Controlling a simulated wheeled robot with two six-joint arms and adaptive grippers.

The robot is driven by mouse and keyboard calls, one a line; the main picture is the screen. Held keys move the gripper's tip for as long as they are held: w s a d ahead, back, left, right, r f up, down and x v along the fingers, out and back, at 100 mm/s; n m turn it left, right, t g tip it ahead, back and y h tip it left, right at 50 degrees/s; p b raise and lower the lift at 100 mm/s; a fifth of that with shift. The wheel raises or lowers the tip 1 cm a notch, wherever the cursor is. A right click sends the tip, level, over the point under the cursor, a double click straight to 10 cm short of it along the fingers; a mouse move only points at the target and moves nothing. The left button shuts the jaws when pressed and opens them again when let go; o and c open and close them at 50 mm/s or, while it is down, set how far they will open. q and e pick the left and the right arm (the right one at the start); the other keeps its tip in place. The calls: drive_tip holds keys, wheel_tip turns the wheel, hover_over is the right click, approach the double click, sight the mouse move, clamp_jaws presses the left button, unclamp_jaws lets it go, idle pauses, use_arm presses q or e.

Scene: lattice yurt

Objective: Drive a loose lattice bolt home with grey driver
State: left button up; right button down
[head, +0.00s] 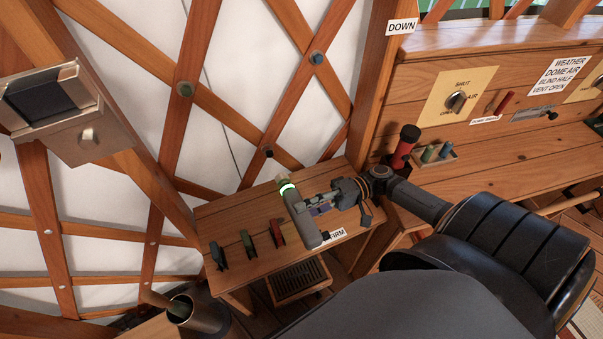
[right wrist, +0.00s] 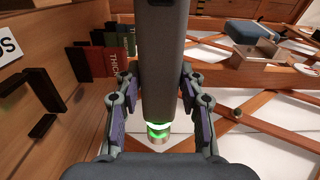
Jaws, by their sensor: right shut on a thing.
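My right gripper (head: 320,203) is shut on the grey driver (head: 301,217), above the small wooden table. In the right wrist view the driver (right wrist: 163,65) runs between the two fingers (right wrist: 160,108). A green ring glows near its far end, which points toward the lattice wall. A dark bolt (head: 267,151) sits at a lattice crossing just above that end in the picture, apart from it. A green bolt (head: 185,89) and a blue bolt (head: 316,58) sit at higher crossings. I cannot tell which bolt is loose. My left gripper is out of view.
The small table (head: 215,217) carries dark, green and red holders (head: 247,243) and a "FIRM" label (head: 334,235). A metal box (head: 88,135) is at upper left. At right, a bench holds a red-and-black cylinder (head: 404,148) and a small tray (head: 447,160).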

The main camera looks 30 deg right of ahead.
sight(294, 188)
drive_tip(key=shift+r+p, duration=0.2)
drive_tip(key=shift+p, duration=0.2)
drive_tip(key=w+b, duration=0.1)
drive_tip(key=w, duration=0.1)
drive_tip(key=w+b, duration=0.2)
drive_tip(key=w+d+b, duration=0.1)
drive_tip(key=w+b, duration=0.1)
drive_tip(key=shift+f, duration=0.35)
drive_tip(key=shift+w, duration=0.4)
drive_tip(key=shift+w+r+b, duration=0.1)
drive_tip(key=shift+w+b, duration=0.15)
drive_tip(key=shift+b, duration=0.05)
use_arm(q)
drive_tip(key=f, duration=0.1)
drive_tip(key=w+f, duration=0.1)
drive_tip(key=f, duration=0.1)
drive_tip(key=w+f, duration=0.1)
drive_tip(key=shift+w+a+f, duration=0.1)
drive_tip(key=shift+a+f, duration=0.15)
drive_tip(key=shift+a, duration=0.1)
use_arm(e)
drive_tip(key=shift+w+r, duration=0.1)
drive_tip(key=shift+w, duration=0.15)
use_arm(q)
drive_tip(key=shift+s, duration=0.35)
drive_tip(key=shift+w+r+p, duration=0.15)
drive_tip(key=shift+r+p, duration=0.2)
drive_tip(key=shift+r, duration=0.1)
use_arm(e)
drive_tip(key=shift+r, duration=0.1)
